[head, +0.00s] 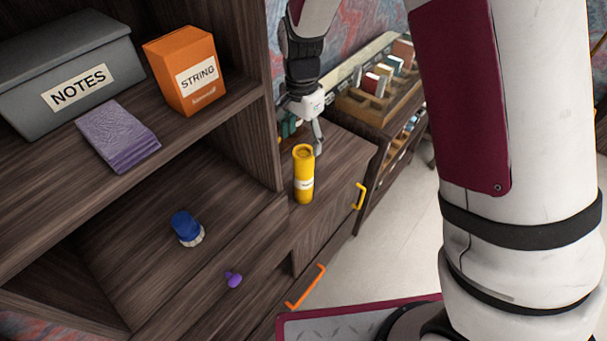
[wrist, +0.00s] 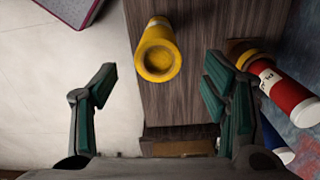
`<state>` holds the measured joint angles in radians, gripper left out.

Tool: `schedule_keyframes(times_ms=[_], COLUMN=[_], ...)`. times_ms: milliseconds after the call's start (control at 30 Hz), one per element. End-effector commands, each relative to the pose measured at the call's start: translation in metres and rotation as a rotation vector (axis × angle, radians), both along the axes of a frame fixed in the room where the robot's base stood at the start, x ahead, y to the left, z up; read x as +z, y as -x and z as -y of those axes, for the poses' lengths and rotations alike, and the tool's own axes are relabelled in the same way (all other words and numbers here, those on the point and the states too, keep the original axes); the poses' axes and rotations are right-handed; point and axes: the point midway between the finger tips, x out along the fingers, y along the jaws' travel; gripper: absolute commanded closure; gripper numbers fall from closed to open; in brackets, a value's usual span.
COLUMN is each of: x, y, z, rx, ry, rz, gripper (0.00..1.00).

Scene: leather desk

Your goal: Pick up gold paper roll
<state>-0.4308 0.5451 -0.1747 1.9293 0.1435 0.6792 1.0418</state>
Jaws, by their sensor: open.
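The gold paper roll (head: 303,176) is a yellow cylinder with a white label band. It stands upright on the dark wooden side surface in the head view. In the wrist view I see the roll (wrist: 158,52) from above, with its round hollow end towards me. My gripper (head: 317,137) is just behind and to the right of the roll's top in the head view. In the wrist view my open gripper (wrist: 158,92) has its fingers wide apart. The roll shows between and beyond the fingertips, and nothing is held.
A red and white cylinder (wrist: 280,92) lies near the right finger in the wrist view. The cabinet wall (head: 250,140) rises left of the roll. A blue-capped bottle (head: 187,228), an orange STRING box (head: 187,70) and a grey NOTES box (head: 65,75) are further left.

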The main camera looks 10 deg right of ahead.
Motion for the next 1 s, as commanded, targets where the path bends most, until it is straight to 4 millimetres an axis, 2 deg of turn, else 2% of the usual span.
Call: schedule_keyframes(times_ms=[100, 200, 467, 800, 1000], x=[-0.023, -0.037, -0.054, -0.095, -0.099], y=[0.002, 0.001, 0.001, 0.000, -0.001], z=[0.000, 0.001, 0.001, 0.004, 0.003], rx=[0.002, 0.002, 0.002, 0.002, 0.003], ry=[0.002, 0.001, 0.001, 0.000, -0.001], rz=[-0.005, -0.003, -0.002, -0.001, 0.001], gripper=[0.32, 0.32, 0.32, 0.32, 0.32])
